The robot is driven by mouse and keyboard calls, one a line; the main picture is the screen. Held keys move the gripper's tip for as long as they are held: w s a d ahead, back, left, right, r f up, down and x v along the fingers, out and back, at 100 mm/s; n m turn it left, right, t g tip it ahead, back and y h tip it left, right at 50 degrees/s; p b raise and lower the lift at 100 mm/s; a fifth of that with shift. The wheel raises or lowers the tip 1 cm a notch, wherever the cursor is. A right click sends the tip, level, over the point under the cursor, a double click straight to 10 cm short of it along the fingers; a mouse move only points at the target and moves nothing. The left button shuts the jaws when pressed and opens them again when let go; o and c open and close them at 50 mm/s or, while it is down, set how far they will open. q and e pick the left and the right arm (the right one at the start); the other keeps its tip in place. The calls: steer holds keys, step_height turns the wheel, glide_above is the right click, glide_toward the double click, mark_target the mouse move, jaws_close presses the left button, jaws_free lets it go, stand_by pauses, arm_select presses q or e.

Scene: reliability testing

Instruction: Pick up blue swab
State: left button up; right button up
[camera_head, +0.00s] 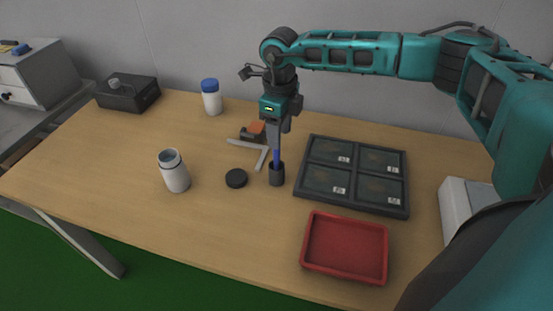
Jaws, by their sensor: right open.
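The blue swab (277,158) stands upright in a small dark round holder (277,176) near the middle of the table. My right gripper (279,148) points straight down over the holder, with its fingers at the upper part of the swab. The fingers are open. The picture is too small to tell whether they touch the swab. The gripper body hides the swab's top end. My left gripper does not show.
An open white bottle (174,171) and a black lid (236,178) stand left of the holder. A dark four-part tray (352,218) and a red tray (345,245) lie to the right. A blue-capped bottle (211,97) and a black box (127,93) stand at the back.

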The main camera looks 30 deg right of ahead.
mark_target(277, 162)
steer(key=f, duration=0.7)
steer(key=shift+a+f, duration=0.25)
steer(key=shift+a, duration=0.1)
steer(key=shift+c, duration=0.2)
jaws_close()
